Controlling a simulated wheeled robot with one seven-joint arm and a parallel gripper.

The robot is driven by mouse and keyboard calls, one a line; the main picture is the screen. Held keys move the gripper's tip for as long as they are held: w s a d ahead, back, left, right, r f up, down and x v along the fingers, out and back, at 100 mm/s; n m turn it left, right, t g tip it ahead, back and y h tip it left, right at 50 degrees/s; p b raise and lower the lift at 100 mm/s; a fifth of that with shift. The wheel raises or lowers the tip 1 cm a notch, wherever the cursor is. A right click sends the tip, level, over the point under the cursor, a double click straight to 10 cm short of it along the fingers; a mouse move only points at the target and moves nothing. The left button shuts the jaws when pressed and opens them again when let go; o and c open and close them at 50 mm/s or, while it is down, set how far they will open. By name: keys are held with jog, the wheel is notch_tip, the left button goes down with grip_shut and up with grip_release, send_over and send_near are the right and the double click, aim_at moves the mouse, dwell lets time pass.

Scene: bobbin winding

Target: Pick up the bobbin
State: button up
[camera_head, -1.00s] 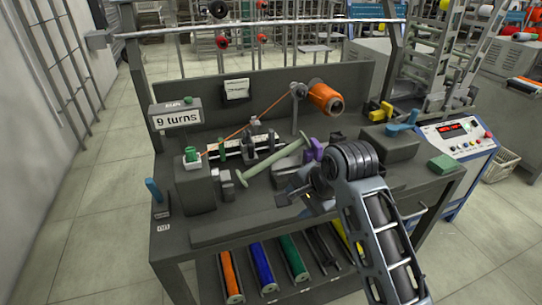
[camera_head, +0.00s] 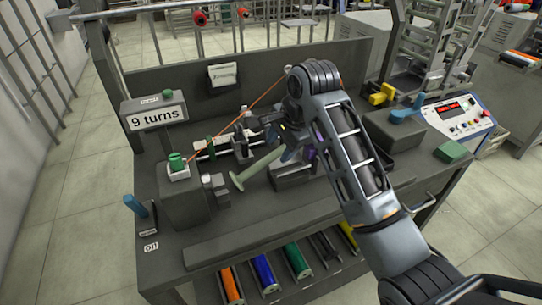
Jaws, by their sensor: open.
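The pale green bobbin (camera_head: 256,169), a rod with round end flanges, lies tilted on the bench (camera_head: 270,215) in front of the winding fixture (camera_head: 222,143). Its near left flange is in plain view; its upper right end is hidden by my gripper. My gripper (camera_head: 288,150) is open, at or just above the bobbin's upper right end. The fingertips are small and partly covered by the arm, so I cannot tell whether they touch the bobbin.
A "9 turns" sign (camera_head: 157,117) stands at left. A grey block (camera_head: 390,128) and control panel (camera_head: 457,113) are at right.

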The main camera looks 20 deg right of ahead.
aim_at(276, 152)
jog(key=shift+x, duration=1.85)
jog(key=shift+a, duration=0.2)
jog(key=shift+c, duration=0.4)
grip_shut()
